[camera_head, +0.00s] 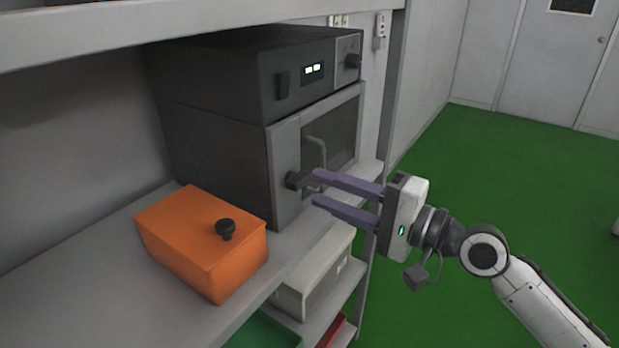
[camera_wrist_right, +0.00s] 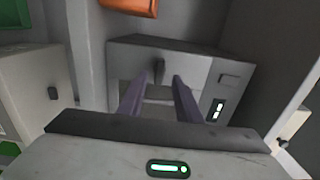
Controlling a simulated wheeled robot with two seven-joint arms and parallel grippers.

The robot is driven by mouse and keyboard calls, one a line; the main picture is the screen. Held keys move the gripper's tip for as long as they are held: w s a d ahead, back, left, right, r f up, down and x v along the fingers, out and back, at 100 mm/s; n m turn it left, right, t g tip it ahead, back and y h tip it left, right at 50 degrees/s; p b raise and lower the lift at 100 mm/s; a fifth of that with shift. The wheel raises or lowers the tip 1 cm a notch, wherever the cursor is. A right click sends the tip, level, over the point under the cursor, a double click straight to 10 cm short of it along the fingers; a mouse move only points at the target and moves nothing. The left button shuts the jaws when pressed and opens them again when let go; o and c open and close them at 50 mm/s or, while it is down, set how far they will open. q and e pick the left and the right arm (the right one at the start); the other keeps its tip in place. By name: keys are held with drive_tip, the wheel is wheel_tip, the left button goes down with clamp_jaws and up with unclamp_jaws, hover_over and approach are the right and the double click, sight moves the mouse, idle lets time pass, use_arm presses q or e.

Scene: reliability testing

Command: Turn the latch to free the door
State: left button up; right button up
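A dark grey oven (camera_head: 215,110) stands on the shelf with its door (camera_head: 286,165) closed. A dark latch (camera_head: 293,180) sits at the door's left edge, beside the bar handle (camera_head: 318,150). My right gripper (camera_head: 314,187) is open in front of the door, its purple fingers pointing at the latch. One fingertip lies close to the latch's end in the head view; contact cannot be told. In the right wrist view the latch (camera_wrist_right: 159,70) shows between the two spread fingers (camera_wrist_right: 160,80), seemingly just beyond their tips. My left gripper is not in view.
An orange box with a black knob (camera_head: 195,240) stands on the shelf (camera_head: 95,265) left of the oven. A pale bin (camera_head: 315,275) and a green bin (camera_head: 262,333) are below. An upper shelf (camera_head: 150,22) overhangs the oven. The green floor (camera_head: 500,180) at right is clear.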

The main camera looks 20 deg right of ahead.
sight(305, 183)
drive_tip(key=shift+x, duration=2.15)
clamp_jaws()
